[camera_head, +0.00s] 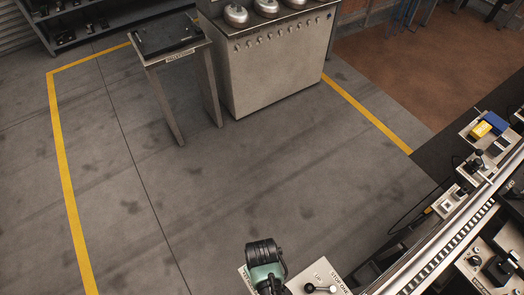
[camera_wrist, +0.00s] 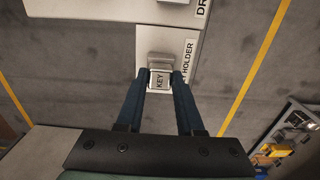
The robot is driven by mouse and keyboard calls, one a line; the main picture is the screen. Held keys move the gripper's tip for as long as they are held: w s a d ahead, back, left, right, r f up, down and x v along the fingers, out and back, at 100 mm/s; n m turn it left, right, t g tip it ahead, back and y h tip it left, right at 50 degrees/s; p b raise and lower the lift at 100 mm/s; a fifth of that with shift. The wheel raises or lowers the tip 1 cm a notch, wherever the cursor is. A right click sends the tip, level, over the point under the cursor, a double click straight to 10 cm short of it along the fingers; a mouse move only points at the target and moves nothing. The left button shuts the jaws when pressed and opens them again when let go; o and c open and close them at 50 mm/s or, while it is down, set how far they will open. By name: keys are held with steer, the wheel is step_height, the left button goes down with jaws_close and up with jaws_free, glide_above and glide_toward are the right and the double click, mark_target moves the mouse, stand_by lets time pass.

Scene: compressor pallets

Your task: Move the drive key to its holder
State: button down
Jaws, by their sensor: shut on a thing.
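My gripper (camera_wrist: 160,76) is shut on the drive key, a small block with a white face marked KEY (camera_wrist: 160,83), between its two blue fingers. A grey block-like part (camera_wrist: 161,59) shows just beyond the key; I cannot tell whether it belongs to the key or to the holder. In the head view I cannot make out the key or my fingers.
A pale plate (camera_head: 322,272) with a small black lever stands at the bottom of the head view. A workbench (camera_head: 440,160) with fixtures and a conveyor-like rail (camera_head: 447,245) fills the right. A small table (camera_head: 172,58) and a metal cabinet (camera_head: 275,75) stand at the back. The floor between is clear.

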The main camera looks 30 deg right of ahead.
steer(key=shift+f, duration=0.25)
steer(key=shift+c, duration=2.3)
jaws_free()
steer(key=shift+r, duration=0.1)
step_height(320, 180, up, 13)
steer(key=shift+b, duration=0.35)
steer(key=shift+w, duration=0.1)
